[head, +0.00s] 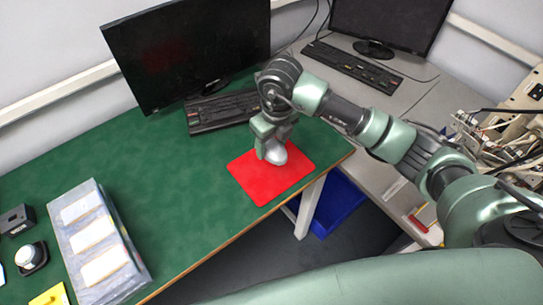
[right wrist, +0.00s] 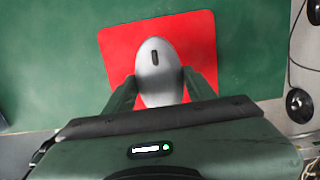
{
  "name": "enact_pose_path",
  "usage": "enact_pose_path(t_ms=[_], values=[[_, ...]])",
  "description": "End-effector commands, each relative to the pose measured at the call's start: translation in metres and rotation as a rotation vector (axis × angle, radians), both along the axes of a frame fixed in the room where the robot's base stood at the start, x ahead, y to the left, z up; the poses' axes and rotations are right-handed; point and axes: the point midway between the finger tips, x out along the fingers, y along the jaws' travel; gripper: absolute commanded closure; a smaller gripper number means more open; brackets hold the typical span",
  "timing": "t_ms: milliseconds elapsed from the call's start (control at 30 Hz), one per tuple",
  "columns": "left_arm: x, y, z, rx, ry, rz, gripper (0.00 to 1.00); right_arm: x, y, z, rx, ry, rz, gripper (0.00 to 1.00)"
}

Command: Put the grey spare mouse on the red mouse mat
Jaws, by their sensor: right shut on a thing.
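The grey mouse (head: 276,155) is at my right gripper, over the red mouse mat (head: 258,187) on the green table. In the right wrist view the mouse (right wrist: 158,60) sits between the two fingers of my right gripper (right wrist: 160,88), which is shut on it. The red mat (right wrist: 120,45) lies below and around it in that view. Whether the mouse touches the mat or hangs just above it, I cannot tell. The gripper hides part of the mouse in the head view. My left gripper is not in view.
A keyboard (head: 222,110) and a monitor (head: 188,50) stand behind the mat. A grey tray with white pouches (head: 137,268) lies at the left. The table's front edge runs close to the mat. The green table between tray and mat is clear.

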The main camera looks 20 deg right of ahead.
Motion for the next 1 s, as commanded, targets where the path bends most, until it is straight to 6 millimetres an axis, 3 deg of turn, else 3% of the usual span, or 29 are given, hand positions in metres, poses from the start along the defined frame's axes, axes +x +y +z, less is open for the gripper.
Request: enact_pose_path(t_ms=[100,267,533,967,1000], values=[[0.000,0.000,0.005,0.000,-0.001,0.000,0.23,-0.001,0.000,-0.020,0.000,0.003,0.001,0.87],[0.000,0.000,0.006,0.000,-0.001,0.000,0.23,0.000,0.001,-0.033,0.001,0.000,0.001,0.87],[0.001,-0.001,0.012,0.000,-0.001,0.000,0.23,0.000,0.000,-0.069,0.000,0.001,0.001,0.87],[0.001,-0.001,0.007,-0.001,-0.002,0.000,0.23,0.000,0.000,-0.079,0.000,-0.002,0.002,0.87],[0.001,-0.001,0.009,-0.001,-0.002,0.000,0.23,0.000,0.000,-0.077,0.000,-0.002,0.002,0.37]])
